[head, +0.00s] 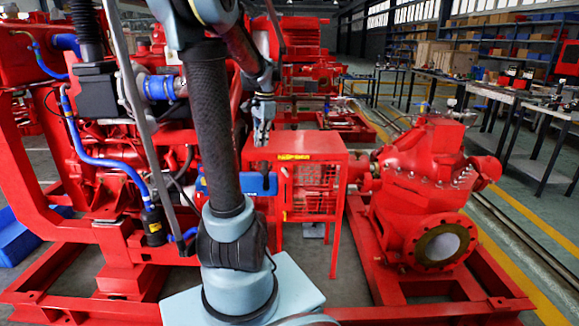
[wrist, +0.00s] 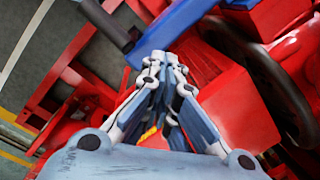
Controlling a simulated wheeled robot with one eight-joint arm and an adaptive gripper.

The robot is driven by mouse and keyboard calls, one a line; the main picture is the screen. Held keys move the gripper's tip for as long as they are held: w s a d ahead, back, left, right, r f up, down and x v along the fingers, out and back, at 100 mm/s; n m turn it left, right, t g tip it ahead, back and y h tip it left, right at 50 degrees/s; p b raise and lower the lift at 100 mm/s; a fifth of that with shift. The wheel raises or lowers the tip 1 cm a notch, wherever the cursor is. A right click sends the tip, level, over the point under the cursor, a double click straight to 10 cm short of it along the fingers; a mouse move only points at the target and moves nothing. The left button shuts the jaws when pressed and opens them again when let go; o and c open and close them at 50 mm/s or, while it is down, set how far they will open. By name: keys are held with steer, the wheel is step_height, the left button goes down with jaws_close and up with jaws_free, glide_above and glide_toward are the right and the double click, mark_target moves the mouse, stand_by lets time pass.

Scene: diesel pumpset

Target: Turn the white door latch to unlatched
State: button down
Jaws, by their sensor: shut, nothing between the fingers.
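I cannot make out a white door latch in either view. My gripper (head: 261,138) hangs at the end of my arm, just above or in front of the red cabinet (head: 318,155) with a mesh side and a yellow label on its top edge. In the wrist view my gripper (wrist: 165,60) has its grey-blue fingers together with nothing between them. Whether the fingers touch anything is not clear. My arm hides part of the cabinet's left side.
A red engine with blue hoses (head: 108,165) stands at the left. A red pump (head: 425,190) stands at the right on a red base frame. A dark wheel (wrist: 270,85) is close at right in the wrist view. Workbenches (head: 520,95) line the far right beyond open floor.

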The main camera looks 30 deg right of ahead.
steer(key=w+d+m, duration=0.1)
steer(key=d+m, duration=0.2)
steer(key=d, duration=0.6)
steer(key=m, duration=0.4)
glide_toward(291, 163)
steer(key=s+d+r, duration=0.2)
steer(key=s+r, duration=0.1)
steer(key=s, duration=0.1)
steer(key=shift+y, duration=0.4)
steer(key=f, duration=0.3)
steer(key=a+f, duration=0.1)
steer(key=f, duration=0.5)
steer(key=shift+w+a+f, duration=0.15)
steer(key=shift+w+a, duration=0.1)
steer(key=shift+w, duration=0.1)
steer(key=shift+w+a+f, duration=0.3)
steer(key=shift+a+f, duration=0.2)
steer(key=shift+w+a+f, duration=0.35)
steer(key=shift+a+f, duration=0.15)
steer(key=shift+a, duration=0.05)
steer(key=shift+w+a+f, duration=0.2)
steer(key=shift+a+f, duration=0.1)
steer(key=shift+a, duration=0.1)
steer(key=shift+d, duration=0.1)
